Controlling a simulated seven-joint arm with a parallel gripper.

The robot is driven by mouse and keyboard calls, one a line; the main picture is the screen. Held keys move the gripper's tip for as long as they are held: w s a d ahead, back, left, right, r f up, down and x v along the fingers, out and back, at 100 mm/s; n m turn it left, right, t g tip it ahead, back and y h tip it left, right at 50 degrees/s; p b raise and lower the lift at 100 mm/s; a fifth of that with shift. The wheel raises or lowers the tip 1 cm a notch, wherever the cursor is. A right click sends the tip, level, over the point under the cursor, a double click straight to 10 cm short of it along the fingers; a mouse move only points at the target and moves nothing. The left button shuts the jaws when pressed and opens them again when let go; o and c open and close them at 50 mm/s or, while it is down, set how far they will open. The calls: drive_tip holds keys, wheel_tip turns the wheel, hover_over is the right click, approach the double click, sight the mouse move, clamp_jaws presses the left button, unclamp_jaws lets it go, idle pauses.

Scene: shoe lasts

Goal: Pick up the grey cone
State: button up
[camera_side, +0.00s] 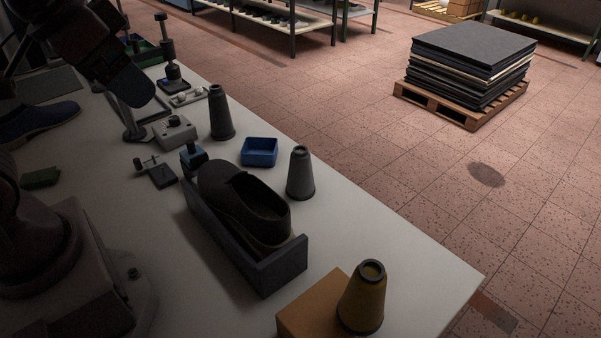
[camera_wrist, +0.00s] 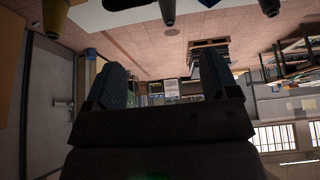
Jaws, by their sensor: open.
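The grey cone (camera_side: 300,174) stands upright on the pale bench in the side view, right of the shoe holder. A dark cone beside the top edge of the wrist view (camera_wrist: 168,10) appears to be the same one, cut off and upside down. My gripper (camera_wrist: 164,62) shows in the wrist view with two dark blue fingers spread wide and nothing between them. In the side view my arm's end is at the upper left, well away from the grey cone; the fingers cannot be made out clearly there.
A darker cone (camera_side: 221,113) stands behind a blue bin (camera_side: 260,152). A yellow cone (camera_side: 361,297) stands by an orange-brown box (camera_side: 318,304) in front. A dark shoe (camera_side: 240,205) sits in a grey holder (camera_side: 281,268). Small tools (camera_side: 174,133) crowd the back left.

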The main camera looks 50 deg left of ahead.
drive_tip(key=w+f+m+g+y, duration=0.1)
drive_tip(key=w+f+m+y, duration=0.1)
drive_tip(key=w+f+m, duration=0.2)
drive_tip(key=w+f+m+g+y, duration=0.1)
drive_tip(key=w+f+m+y, duration=0.2)
drive_tip(key=w+f+m, duration=0.2)
drive_tip(key=w+f+m+g+y, duration=0.2)
drive_tip(key=w+f+m+y, duration=0.1)
drive_tip(key=f, duration=0.3)
drive_tip(key=shift+w+a+f+m, duration=0.1)
drive_tip(key=shift+w+f+m, duration=0.3)
drive_tip(key=shift+w+m, duration=0.4)
drive_tip(key=w+d+f+m+t+y, duration=0.1)
drive_tip(key=w+f+m+t+y, duration=0.1)
drive_tip(key=w+f+m+t, duration=0.4)
wheel_tip(320, 180, up, 3)
drive_tip(key=m+t, duration=0.1)
drive_tip(key=m, duration=0.6)
hover_over(300, 158)
drive_tip(key=s+d, duration=0.2)
drive_tip(key=f, duration=0.6)
drive_tip(key=shift+w+f, duration=0.25)
drive_tip(key=shift+f, duration=0.05)
drive_tip(key=x, duration=0.5)
drive_tip(key=shift+r, duration=0.1)
